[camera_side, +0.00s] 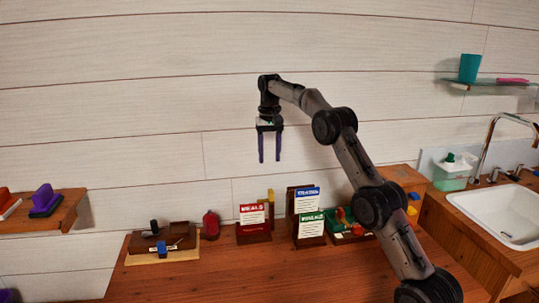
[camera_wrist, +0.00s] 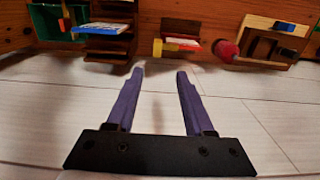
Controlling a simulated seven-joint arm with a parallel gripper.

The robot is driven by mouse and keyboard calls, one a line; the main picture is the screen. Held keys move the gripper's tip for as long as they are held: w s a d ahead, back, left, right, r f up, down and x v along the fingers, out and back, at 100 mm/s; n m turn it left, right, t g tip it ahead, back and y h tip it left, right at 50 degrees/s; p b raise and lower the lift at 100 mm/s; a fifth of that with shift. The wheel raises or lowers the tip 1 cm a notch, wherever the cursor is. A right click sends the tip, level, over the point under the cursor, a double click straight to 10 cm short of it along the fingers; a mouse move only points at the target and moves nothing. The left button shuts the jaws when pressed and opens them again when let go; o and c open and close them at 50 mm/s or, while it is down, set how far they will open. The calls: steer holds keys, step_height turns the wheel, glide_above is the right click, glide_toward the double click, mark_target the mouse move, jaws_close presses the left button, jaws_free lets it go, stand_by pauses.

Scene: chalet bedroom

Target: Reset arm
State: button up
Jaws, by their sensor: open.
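My gripper (camera_side: 270,160) is open and empty, with two purple fingers pointing down. It is raised well above the wooden table (camera_side: 240,270), in front of the white plank wall. In the wrist view my gripper (camera_wrist: 160,72) shows its fingers spread apart with nothing between them. My arm reaches up from the lower right and bends over to the left. Nothing touches the gripper.
Along the table's back stand a wooden box (camera_side: 178,235), a red object (camera_side: 211,225), card holders (camera_side: 254,221) (camera_side: 308,213) and a green tray (camera_side: 345,236). A shelf (camera_side: 65,213) is at left, a sink (camera_side: 500,215) at right. The table's front left is clear.

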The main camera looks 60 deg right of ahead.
stand_by(0.4)
steer(key=s+a+r+n+t, duration=0.1)
steer(key=s+a+r, duration=0.3)
steer(key=a+r, duration=0.4)
steer(key=s+a+r+n+t, duration=0.2)
steer(key=s+a+r, duration=0.3)
steer(key=r, duration=0.4)
steer(key=s+a+r+n, duration=0.1)
steer(key=s+a+r, duration=0.2)
steer(key=s+a, duration=0.35)
steer(key=s+a+f+n+t, duration=0.1)
steer(key=s+a+f, duration=0.2)
steer(key=s, duration=0.4)
steer(key=s+a+f+n+t, duration=0.1)
steer(key=s+a+f+n, duration=0.15)
steer(key=s, duration=0.45)
steer(key=s+a+f, duration=0.1)
steer(key=s+f, duration=0.1)
steer(key=f, duration=0.4)
steer(key=s+a+f+n, duration=0.1)
steer(key=s+f, duration=0.2)
steer(key=f, duration=0.3)
steer(key=shift+s+f+t, duration=0.3)
steer(key=shift+n, duration=0.25)
